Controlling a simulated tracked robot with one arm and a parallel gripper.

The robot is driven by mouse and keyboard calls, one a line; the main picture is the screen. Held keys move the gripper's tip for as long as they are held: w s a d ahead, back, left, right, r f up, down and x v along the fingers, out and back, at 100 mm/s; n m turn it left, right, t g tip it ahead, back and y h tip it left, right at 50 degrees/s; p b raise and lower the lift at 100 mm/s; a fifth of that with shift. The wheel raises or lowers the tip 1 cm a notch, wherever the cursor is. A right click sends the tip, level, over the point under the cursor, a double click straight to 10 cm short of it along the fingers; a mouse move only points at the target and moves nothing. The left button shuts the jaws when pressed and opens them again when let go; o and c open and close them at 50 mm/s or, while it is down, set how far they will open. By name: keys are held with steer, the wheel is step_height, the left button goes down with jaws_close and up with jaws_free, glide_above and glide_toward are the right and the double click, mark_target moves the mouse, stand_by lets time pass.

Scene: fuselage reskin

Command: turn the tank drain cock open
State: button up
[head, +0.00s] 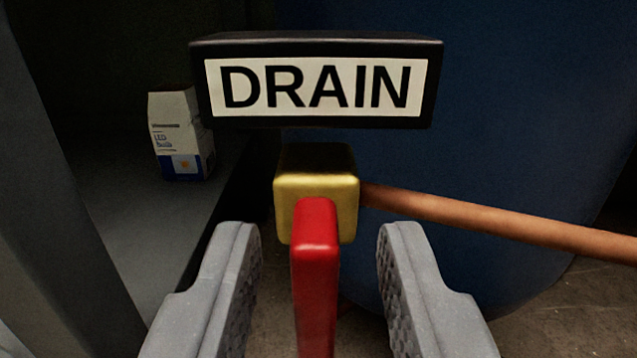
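The drain cock has a brass-coloured body (290,208) and a red lever handle (315,275). The handle points down toward the camera from the front of the body. A black-framed sign reading DRAIN (316,87) sits just above the cock. My gripper (318,240) is open, with one grey finger on each side of the red handle. A gap shows between the handle and each finger, so neither appears to touch it. The lower end of the handle is cut off by the bottom edge of the picture.
A copper pipe (500,223) runs from the cock to the right. A large dark blue tank (520,120) fills the space behind. At left, an LED bulb box (181,135) stands on a grey shelf (150,230), beside a grey upright (60,190).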

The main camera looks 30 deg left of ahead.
steer(key=shift+w+a, duration=0.35)
steer(key=shift+w, duration=0.1)
jaws_close()
